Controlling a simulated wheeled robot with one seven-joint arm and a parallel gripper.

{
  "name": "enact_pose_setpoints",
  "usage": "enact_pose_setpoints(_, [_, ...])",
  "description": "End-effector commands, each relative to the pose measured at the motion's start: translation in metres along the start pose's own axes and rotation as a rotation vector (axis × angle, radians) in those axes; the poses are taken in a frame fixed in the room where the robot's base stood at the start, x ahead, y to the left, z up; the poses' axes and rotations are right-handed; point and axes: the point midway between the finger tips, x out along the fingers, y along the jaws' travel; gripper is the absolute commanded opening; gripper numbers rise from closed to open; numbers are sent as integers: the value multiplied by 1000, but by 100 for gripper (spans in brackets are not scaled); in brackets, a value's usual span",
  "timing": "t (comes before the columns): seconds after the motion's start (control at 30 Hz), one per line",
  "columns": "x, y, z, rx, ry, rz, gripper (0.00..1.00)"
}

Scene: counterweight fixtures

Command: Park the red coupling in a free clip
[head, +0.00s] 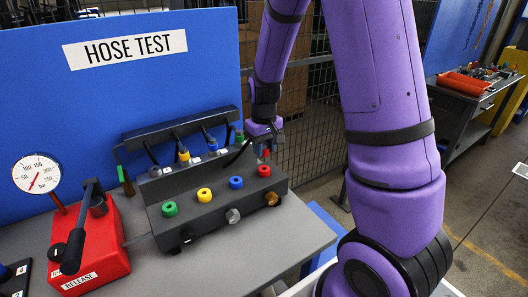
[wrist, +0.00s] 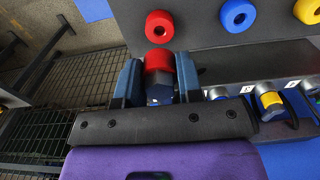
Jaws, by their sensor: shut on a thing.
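My gripper (wrist: 158,68) is shut on the red coupling (wrist: 158,60), its blue fingers on either side of the red band, with a dark body below. In the head view my gripper (head: 265,140) is beyond the right end of the port block, and the red coupling (head: 267,153) shows only as a small patch under it. In the wrist view the coupling is close to the red port (wrist: 160,26); I cannot tell whether they touch. The clip rail (head: 180,127) runs behind the block. A yellow coupling (head: 183,155) and a blue coupling (head: 210,143) sit along it. Some clips are hidden.
The dark port block (head: 190,222) carries green, yellow, blue and red ports on top. A red release unit (head: 95,245) with a black lever and a gauge (head: 36,173) stand left. The blue HOSE TEST panel (head: 90,105) rises behind. Grey bench surface is clear in front.

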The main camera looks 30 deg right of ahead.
Motion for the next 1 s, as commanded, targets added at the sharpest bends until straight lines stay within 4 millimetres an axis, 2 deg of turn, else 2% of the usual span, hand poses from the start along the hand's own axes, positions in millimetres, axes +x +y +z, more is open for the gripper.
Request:
enact_pose_setpoints(0.2, [-14,0,0,-1,2,1,0])
enact_pose_setpoints(0.57, [-16,0,0,0,1,0,0])
enact_pose_setpoints(0.83, [-32,0,0,0,2,0,0])
enact_pose_setpoints(1.0, [-34,0,0,0,0,0,0])
